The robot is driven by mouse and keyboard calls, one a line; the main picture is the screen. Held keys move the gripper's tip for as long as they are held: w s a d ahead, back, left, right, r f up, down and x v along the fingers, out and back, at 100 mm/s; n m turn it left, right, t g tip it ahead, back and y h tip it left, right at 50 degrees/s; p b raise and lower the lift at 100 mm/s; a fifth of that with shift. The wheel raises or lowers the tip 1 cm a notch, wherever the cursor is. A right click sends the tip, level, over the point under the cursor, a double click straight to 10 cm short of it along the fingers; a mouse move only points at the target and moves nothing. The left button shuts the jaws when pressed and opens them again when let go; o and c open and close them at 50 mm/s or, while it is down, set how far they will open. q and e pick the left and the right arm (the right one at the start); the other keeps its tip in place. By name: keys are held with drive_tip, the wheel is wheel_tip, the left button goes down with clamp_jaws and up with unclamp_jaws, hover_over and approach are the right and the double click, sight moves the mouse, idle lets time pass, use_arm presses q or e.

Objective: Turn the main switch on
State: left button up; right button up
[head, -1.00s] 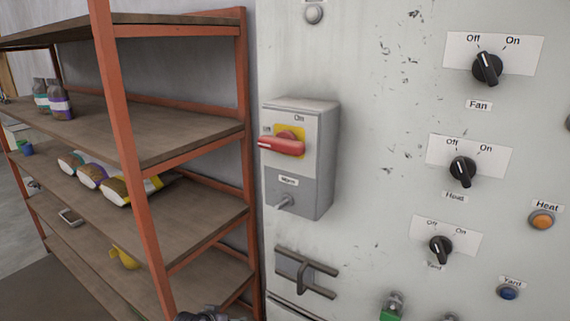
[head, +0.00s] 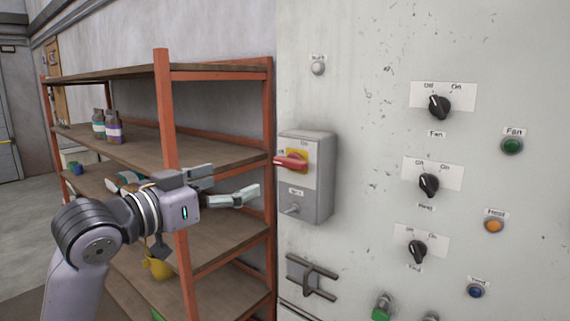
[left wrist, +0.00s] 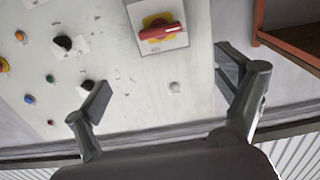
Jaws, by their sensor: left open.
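The main switch (head: 291,161) is a red handle on a yellow plate, on a grey box fixed to the cabinet's left side. The handle lies roughly horizontal, its grip end pointing left to the "Off" side, with "On" marked above. The red handle (left wrist: 161,31) also shows at the top of the left wrist view, between and beyond the fingers. My left gripper (head: 232,186) is open and empty, left of the switch box and slightly below the handle, apart from it. Its spread fingers (left wrist: 165,85) frame the cabinet face in the left wrist view. My right gripper is not visible.
An orange-framed shelf (head: 215,135) with bottles (head: 113,128) stands just left of the cabinet (head: 360,90), behind my left arm. Black knobs (head: 428,185) and coloured lamps are on the right. A latch (head: 311,278) sits below the switch box.

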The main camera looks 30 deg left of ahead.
use_arm(q)
drive_tip(key=p, duration=0.2)
approach(287, 162)
drive_tip(key=w+p, duration=0.4)
drive_tip(key=w, duration=0.4)
drive_tip(key=shift+d, duration=0.2)
drive_tip(key=shift+w+d, duration=0.1)
drive_tip(key=shift+w, duration=0.6)
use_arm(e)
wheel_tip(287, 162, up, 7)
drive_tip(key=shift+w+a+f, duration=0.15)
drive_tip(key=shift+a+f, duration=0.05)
use_arm(q)
drive_tip(key=c, duration=1.2)
drive_tip(key=shift+o, duration=0.2)
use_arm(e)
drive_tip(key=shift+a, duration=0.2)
